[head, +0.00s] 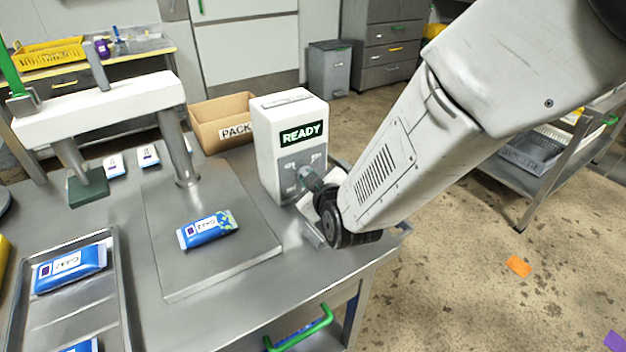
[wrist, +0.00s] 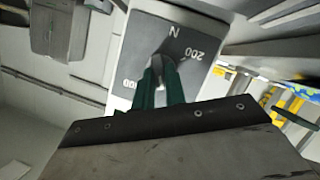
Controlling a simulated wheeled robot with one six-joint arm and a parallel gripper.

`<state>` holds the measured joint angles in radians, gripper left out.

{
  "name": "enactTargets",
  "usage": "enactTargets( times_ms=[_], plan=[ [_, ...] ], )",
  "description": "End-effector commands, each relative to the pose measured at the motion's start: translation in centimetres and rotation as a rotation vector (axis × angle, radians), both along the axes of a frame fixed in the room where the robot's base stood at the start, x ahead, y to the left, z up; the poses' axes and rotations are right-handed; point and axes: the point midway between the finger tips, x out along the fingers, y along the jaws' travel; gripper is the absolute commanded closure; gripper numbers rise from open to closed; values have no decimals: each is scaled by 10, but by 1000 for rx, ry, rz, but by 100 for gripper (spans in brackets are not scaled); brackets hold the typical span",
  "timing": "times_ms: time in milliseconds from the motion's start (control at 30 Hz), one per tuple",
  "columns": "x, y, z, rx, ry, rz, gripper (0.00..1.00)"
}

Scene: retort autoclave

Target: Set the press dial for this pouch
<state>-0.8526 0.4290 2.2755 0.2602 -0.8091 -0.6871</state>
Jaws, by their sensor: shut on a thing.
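The press control box (head: 283,117) is white with a lit READY display (head: 301,134) and a grey dial panel below it. My gripper (head: 309,181) is at this panel. In the wrist view its green fingers (wrist: 160,78) are shut on the grey dial (wrist: 178,42). The panel marks N, 200 and 100 show upside down around the dial; the pointer's exact setting is hidden by the fingers. A blue pouch (head: 207,230) lies on the press plate (head: 185,277), its label too small to read surely.
A metal tray (head: 122,290) with blue pouches is at the left. Two small white-and-blue packets (head: 148,157) lie behind the press.

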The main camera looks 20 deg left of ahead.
Motion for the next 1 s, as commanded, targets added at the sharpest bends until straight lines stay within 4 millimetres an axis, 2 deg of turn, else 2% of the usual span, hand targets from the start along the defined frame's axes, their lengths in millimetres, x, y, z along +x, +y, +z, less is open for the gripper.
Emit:
enactTargets(
  times_ms=[400,1000],
  plan=[
    [-3,2,-2,-139,-160,5,100],
    [-3,3,-2,-163,-191,6,100]
  ],
)
